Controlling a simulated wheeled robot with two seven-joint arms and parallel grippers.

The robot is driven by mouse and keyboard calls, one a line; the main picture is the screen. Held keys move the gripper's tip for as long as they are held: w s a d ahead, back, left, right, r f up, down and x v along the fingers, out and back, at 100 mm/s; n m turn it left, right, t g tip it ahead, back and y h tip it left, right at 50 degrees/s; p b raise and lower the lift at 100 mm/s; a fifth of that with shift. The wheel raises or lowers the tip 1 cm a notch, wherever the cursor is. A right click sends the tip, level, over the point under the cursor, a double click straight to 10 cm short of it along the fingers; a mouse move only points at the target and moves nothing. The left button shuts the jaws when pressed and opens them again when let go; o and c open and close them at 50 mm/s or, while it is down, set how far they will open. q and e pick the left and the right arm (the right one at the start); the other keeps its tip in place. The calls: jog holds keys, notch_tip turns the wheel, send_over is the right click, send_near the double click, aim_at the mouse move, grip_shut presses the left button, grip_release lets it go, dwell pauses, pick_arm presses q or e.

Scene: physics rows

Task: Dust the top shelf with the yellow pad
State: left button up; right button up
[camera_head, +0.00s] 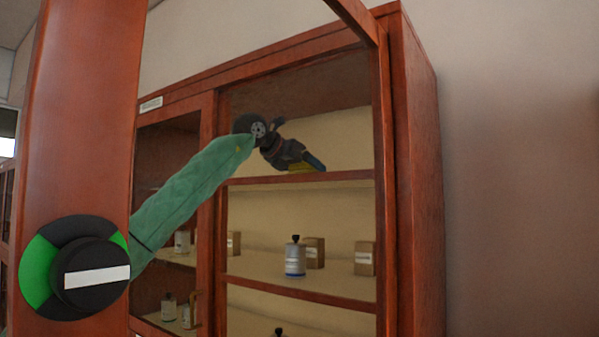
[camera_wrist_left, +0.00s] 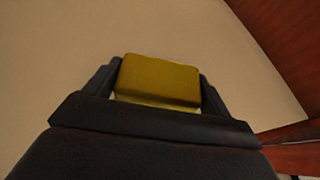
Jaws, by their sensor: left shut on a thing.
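The yellow pad (camera_wrist_left: 160,80) is held between the two dark fingers of my left gripper (camera_wrist_left: 160,92) in the left wrist view. In the head view my left gripper (camera_head: 308,163) reaches through the open front of the cabinet, just above the top shelf (camera_head: 340,177). I cannot tell whether the pad touches the shelf. My right gripper is not in view.
The reddish-brown cabinet (camera_head: 418,180) has a post between its two bays. The lower shelf holds a white bottle (camera_head: 295,258) and small brown boxes (camera_head: 365,258). The top shelf is clear to the right of the gripper. Wooden frame edges border the opening.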

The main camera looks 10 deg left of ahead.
pick_arm(q)
jog(key=shift+s+d, duration=0.2)
jog(key=o, duration=0.9)
jog(key=shift+o, duration=0.2)
